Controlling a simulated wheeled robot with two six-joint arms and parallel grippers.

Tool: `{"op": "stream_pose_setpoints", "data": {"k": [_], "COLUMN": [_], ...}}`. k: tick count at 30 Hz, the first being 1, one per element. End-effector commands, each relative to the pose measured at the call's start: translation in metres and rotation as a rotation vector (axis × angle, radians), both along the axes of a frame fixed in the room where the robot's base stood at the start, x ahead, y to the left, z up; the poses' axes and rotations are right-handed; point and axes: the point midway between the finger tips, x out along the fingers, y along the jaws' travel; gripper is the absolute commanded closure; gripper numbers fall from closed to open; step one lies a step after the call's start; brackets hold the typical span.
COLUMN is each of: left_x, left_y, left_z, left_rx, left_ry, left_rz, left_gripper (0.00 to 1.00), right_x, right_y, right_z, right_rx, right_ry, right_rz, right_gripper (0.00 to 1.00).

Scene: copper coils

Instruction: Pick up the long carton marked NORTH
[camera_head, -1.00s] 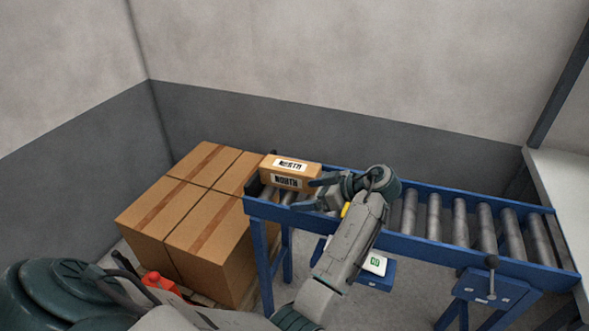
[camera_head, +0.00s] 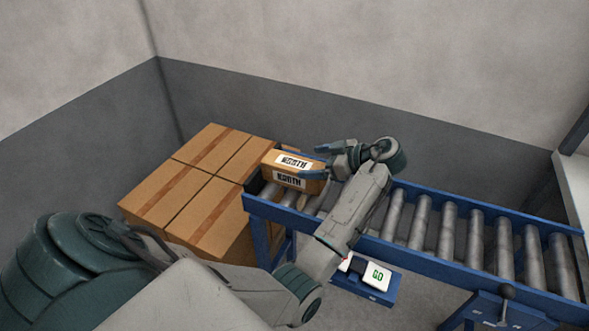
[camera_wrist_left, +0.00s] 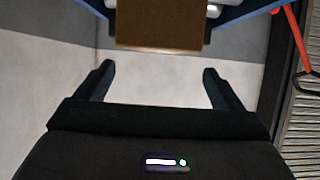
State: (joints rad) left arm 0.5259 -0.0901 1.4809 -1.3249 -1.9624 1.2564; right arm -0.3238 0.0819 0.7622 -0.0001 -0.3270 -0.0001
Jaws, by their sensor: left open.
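The long carton marked NORTH (camera_head: 288,172) is brown with white labels on its top and front. It lies on the left end of the roller conveyor. My left gripper (camera_head: 318,160) is just to its right, open and empty, with its fingers pointing left toward the carton. One finger overlaps the carton's right end in the head view; whether it touches cannot be told. In the left wrist view, the plain brown carton (camera_wrist_left: 160,25) shows at the top centre, beyond the open left gripper (camera_wrist_left: 157,75). My right gripper is not in view.
Large taped cartons (camera_head: 195,190) stand left of the conveyor. The blue-framed roller conveyor (camera_head: 400,245) runs right with bare rollers. A small white device marked GO (camera_head: 376,275) sits on a blue shelf below its near side. Walls stand behind and left.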

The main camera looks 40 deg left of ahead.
Motion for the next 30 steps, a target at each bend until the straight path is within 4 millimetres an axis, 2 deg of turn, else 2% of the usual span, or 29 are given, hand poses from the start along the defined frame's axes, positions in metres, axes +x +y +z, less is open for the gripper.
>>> {"op": "stream_pose_setpoints", "data": {"k": [6,13,22,30], "left_x": [-0.002,-0.007,-0.007,-0.007], "left_y": [0.015,0.042,0.045,0.045], "left_z": [-0.008,-0.025,-0.029,-0.029], "left_rx": [0.002,0.001,-0.001,-0.001], "left_ry": [0.002,0.001,-0.001,-0.001], "left_rz": [0.001,0.001,0.0,0.0], "left_gripper": [0.11,0.11,0.11,0.64], "right_x": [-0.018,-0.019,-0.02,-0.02], "right_y": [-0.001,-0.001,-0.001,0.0], "right_z": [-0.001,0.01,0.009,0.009], "right_rx": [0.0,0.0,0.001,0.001], "right_ry": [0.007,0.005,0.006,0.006], "right_rz": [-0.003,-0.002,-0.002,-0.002], "right_gripper": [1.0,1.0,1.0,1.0]}}
